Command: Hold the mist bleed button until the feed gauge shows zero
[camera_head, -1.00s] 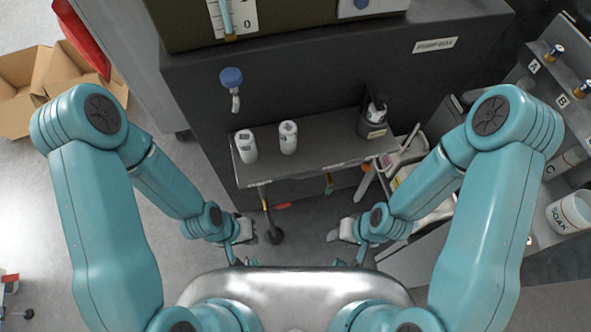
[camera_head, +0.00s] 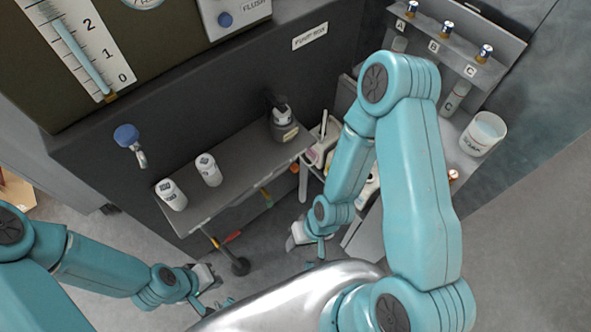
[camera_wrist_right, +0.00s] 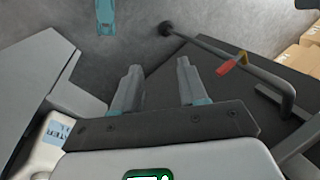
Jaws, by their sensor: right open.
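A gauge (camera_head: 82,48) with a white scale marked 2, 1 and 0 is on the panel at the upper left of the head view. Its pale blue column runs from near 0 up past 2. A blue round button (camera_head: 225,19) sits on a white plate, whose label seems to read FLUSH. No label reading mist bleed is legible. My left gripper (camera_head: 217,300) is low at the lower left, well below the panel; its opening is unclear. My right gripper (camera_head: 308,248) is low near the centre, away from the panel; its fingers (camera_wrist_right: 158,90) are apart and empty.
A blue-knobbed tap (camera_head: 126,135) sticks out above a grey shelf (camera_head: 240,165) with two white canisters (camera_head: 208,170) and a dark bottle (camera_head: 284,122). A rack labelled A, B, C (camera_head: 433,46) and a white tub (camera_head: 484,133) stand at right.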

